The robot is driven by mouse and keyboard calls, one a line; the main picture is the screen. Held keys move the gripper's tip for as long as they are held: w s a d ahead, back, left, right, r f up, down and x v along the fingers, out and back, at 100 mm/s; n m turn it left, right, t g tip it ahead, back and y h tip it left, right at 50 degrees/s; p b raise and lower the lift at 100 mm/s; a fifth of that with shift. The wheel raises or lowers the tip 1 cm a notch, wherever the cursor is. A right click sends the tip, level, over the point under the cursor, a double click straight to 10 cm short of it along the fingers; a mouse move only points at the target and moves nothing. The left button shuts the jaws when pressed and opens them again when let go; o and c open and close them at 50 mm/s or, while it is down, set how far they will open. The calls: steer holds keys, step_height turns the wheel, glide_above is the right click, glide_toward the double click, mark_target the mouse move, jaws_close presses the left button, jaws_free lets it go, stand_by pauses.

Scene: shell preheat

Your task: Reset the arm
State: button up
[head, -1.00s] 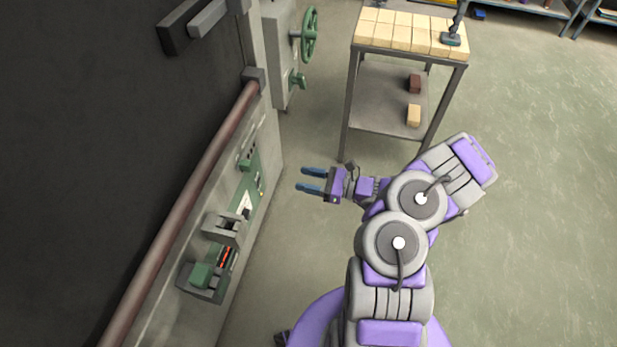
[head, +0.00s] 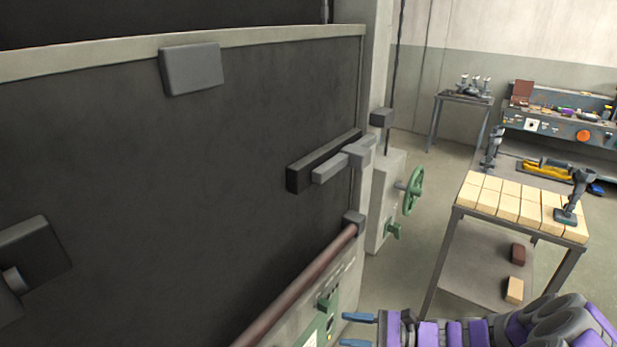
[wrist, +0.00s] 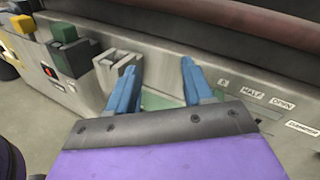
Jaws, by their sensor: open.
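My gripper (head: 358,330) shows at the bottom of the head view, in front of the furnace's lower control panel. Its two blue fingers are apart with nothing between them. In the wrist view my gripper (wrist: 158,82) points at the grey panel face (wrist: 180,60), its fingers spread over a green plate. Whether the fingertips touch the panel is not clear. My grey and purple arm is folded at the lower right of the head view.
A dark furnace door (head: 200,170) fills the left, with a brown bar (head: 300,285) along its lower edge. A green handwheel (head: 413,190) stands beyond. A table of pale bricks (head: 510,205) stands at right. Floor shows between the furnace and table.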

steer(key=s+a+r+n+g+h, duration=0.4)
steer(key=s+r+n, duration=0.15)
steer(key=s, duration=0.25)
steer(key=s+a+r+n+g+h, duration=0.35)
steer(key=s+n, duration=0.25)
steer(key=s, duration=0.2)
steer(key=s+d+r+n+t+h, duration=0.2)
steer(key=s+d+n+h, duration=0.3)
steer(key=s+d+h, duration=0.4)
steer(key=s+d+r, duration=0.1)
steer(key=s, duration=0.3)
steer(key=shift+s+d, duration=0.25)
steer(key=shift+d, duration=0.1)
